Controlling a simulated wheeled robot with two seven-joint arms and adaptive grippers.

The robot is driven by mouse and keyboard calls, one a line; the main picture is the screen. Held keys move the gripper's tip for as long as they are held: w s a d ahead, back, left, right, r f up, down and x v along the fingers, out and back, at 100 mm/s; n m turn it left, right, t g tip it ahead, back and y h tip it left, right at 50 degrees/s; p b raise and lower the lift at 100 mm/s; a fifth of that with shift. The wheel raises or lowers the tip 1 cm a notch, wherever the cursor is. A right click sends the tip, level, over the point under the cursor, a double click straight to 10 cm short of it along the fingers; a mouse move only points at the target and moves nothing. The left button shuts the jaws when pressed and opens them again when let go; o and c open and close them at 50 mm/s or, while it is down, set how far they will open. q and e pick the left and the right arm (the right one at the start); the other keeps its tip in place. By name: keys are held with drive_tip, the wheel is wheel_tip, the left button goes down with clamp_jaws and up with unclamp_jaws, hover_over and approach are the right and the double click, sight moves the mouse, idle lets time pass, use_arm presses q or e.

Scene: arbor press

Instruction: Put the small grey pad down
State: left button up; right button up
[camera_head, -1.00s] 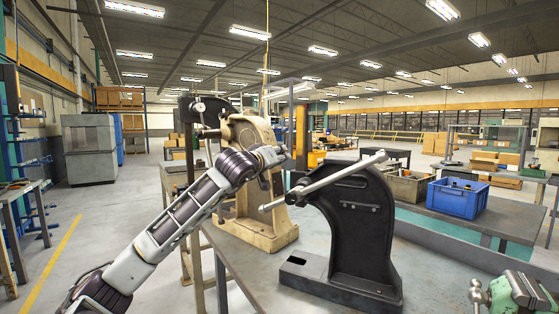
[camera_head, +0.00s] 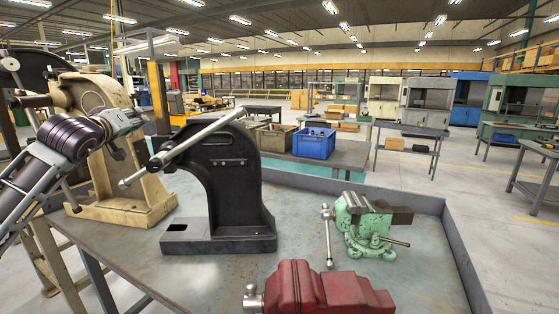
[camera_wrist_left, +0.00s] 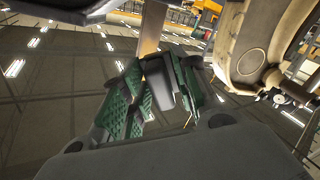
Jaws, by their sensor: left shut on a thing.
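My left gripper (camera_head: 116,150) is at the left in the head view, in front of the cream press and left of the black press. Its fingers are hard to make out there. In the left wrist view its green-padded fingers are closed on the small grey pad (camera_wrist_left: 158,84), a dark grey block held between them. The pad is held in the air, clear of any surface that I can see. I cannot make it out in the head view. My right gripper is in neither view.
The bench (camera_head: 215,276) carries a cream press (camera_head: 122,205), a black arbor press (camera_head: 232,185) with a long lever, a green vise (camera_head: 368,228) and a red vise (camera_head: 315,288). Bare top lies between them. A raised edge (camera_head: 465,260) runs along the right. A blue bin (camera_head: 314,145) stands behind.

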use_arm(q)
drive_tip(key=shift+w+p, duration=0.3)
drive_tip(key=shift+w, duration=0.25)
drive_tip(key=shift+w+a+p, duration=0.1)
drive_tip(key=shift+w+p, duration=0.25)
drive_tip(key=shift+w, duration=0.35)
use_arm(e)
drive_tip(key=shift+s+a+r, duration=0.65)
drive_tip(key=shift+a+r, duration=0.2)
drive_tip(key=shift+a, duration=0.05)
